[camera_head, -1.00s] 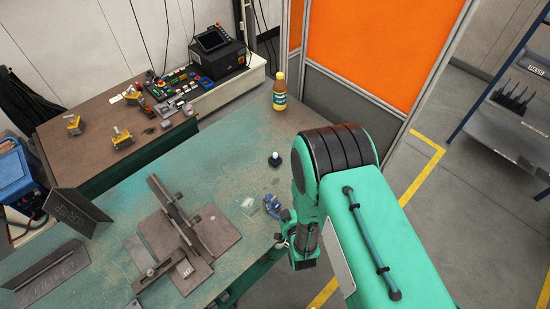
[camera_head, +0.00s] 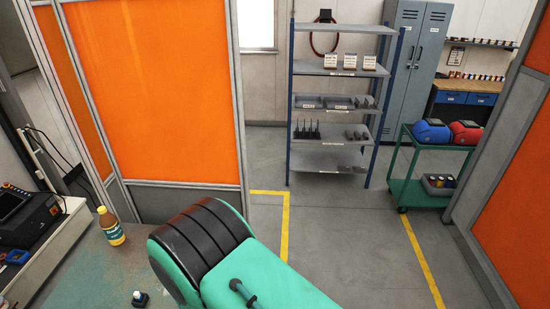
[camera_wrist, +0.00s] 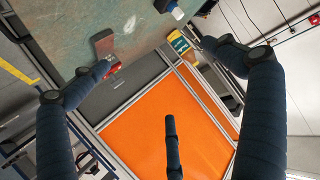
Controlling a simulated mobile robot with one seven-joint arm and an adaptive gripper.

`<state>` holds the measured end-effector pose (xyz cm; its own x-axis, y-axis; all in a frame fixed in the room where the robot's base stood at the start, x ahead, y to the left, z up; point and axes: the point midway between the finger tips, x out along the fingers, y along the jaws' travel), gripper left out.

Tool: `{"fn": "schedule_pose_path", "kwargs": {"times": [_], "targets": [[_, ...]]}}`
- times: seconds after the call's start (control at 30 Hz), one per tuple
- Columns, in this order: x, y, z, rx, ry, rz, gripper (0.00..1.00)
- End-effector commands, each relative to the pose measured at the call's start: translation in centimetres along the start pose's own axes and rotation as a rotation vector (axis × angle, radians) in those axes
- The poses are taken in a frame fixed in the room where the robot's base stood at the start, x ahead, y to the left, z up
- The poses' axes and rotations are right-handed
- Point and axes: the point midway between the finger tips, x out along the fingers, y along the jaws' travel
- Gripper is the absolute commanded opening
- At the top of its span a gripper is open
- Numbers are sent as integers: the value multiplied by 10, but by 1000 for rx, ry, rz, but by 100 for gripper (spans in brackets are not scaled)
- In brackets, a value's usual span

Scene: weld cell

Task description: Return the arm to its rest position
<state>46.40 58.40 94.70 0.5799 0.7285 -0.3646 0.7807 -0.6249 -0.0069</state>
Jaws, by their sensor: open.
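My green arm (camera_head: 255,280) with its black ribbed joint reaches in from the bottom of the head view, over the right end of the worktable. My gripper (camera_wrist: 160,75) shows in the wrist view with its dark blue fingers spread wide and nothing between them. In the head view the gripper is hidden or out of frame. The worktable (camera_head: 95,265) shows at lower left, and its green top (camera_wrist: 65,30) also shows at the top of the wrist view, apart from the fingers.
A shelf rack (camera_head: 335,102), a grey locker (camera_head: 415,60) and a green cart (camera_head: 425,185) stand beyond open floor.

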Motion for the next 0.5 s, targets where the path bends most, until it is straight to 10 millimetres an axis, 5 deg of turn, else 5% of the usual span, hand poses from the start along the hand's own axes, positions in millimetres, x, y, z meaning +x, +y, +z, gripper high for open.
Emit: {"fn": "schedule_pose_path", "kwargs": {"times": [0.27,0.5], "targets": [[-12,88,-72,54,-81,105,100],[-51,161,-122,104,-159,189,100]]}}
